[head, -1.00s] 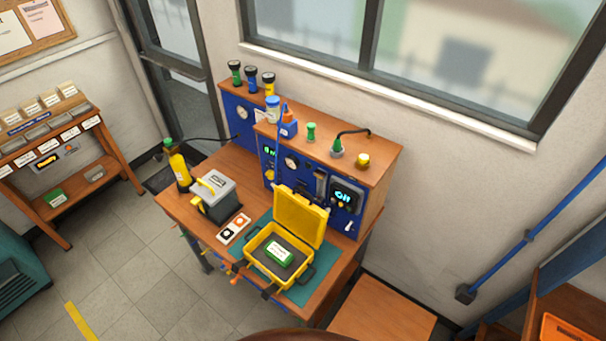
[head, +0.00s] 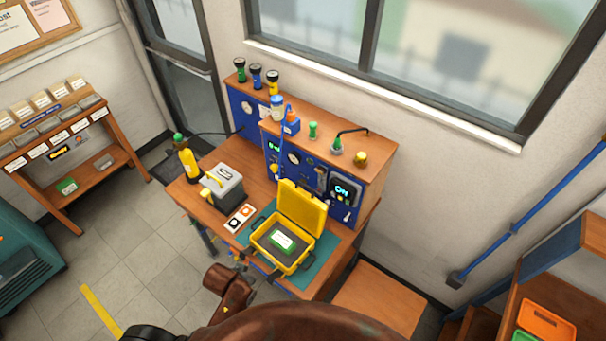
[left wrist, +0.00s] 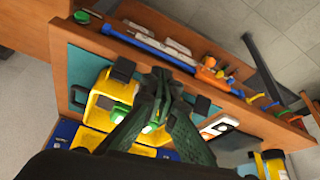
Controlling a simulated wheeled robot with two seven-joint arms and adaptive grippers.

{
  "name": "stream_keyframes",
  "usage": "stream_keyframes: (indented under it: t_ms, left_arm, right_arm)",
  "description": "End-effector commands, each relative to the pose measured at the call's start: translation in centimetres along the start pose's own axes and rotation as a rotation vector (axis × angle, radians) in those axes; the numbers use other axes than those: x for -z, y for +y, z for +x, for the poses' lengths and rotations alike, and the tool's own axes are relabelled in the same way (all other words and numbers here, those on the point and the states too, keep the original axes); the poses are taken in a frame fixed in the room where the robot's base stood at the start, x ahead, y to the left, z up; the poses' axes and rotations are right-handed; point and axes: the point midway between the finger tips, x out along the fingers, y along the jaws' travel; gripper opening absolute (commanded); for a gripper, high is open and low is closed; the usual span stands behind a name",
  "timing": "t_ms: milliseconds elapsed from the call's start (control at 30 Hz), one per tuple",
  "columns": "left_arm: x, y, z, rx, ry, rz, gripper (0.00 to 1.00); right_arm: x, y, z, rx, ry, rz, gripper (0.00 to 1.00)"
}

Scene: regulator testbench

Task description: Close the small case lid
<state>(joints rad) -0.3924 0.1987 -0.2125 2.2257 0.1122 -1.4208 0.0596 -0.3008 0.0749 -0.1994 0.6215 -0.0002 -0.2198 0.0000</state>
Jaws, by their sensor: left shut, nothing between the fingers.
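The small yellow case (head: 268,258) stands open on a teal mat (head: 318,265) at the front of the bench. Its yellow lid (head: 302,209) is raised upright at the back. A green block with a white label (head: 282,241) lies in the dark insert. My left gripper (left wrist: 160,78) is shut and empty in the left wrist view, in front of part of the case (left wrist: 92,108) and hiding some of it. In the head view, my left arm comes up from the bottom near the bench's front edge; its fingertips are hard to make out. My right gripper is out of view.
Left of the case are a card with two round marks (head: 240,218), a grey box with a yellow handle (head: 223,185) and a yellow bottle (head: 190,163). Blue instrument panels (head: 310,178) stand close behind the lid. Tools hang along the bench's front edge (left wrist: 150,42).

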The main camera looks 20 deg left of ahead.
Motion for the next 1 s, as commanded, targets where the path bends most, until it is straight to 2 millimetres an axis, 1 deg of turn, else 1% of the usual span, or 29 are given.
stream_keyframes:
  t_ms: [33,167,367,467,500,567,600,667,700,767,800,867,900,1000]
  left_arm:
    - [2.0,0.8,-0.2,-0.021,0.019,0.023,0.0]
    - [6.0,3.1,-0.1,-0.079,0.052,0.074,0.0]
    - [12.8,7.0,-0.2,-0.166,0.09,0.172,0.0]
    - [16.8,9.0,-0.6,-0.207,0.098,0.237,0.0]
    - [18.5,9.7,-0.9,-0.221,0.096,0.263,0.0]
    - [20.9,10.6,-1.4,-0.236,0.089,0.3,0.0]
    - [22.4,11.0,-1.8,-0.24,0.082,0.321,0.0]
    - [24.7,11.2,-2.5,-0.241,0.07,0.346,0.0]
    - [26.1,11.2,-3.0,-0.237,0.059,0.359,0.0]
    - [28.3,10.8,-3.9,-0.225,0.043,0.372,0.0]
    - [29.7,10.3,-4.7,-0.214,0.033,0.377,0.0]
    - [31.8,9.5,-5.9,-0.194,0.017,0.373,0.0]
    - [33.1,8.8,-6.7,-0.18,0.007,0.367,0.0]
    - [36.2,6.9,-9.0,-0.143,-0.011,0.337,0.0]
  right_arm:
    - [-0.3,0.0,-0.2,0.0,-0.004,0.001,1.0]
    - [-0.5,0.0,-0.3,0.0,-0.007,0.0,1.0]
    - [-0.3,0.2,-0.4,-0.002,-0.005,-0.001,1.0]
    - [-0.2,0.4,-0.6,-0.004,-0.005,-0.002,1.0]
    - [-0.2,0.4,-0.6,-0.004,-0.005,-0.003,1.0]
    - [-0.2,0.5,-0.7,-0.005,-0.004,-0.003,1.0]
    - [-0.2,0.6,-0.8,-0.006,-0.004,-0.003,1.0]
    - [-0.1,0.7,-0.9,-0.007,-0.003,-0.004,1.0]
    - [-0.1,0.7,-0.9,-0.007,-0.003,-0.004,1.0]
    - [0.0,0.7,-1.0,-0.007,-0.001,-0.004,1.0]
    - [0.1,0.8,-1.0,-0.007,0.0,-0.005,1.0]
    - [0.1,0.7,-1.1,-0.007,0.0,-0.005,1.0]
    - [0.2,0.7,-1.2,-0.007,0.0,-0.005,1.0]
    - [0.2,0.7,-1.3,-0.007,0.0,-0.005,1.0]
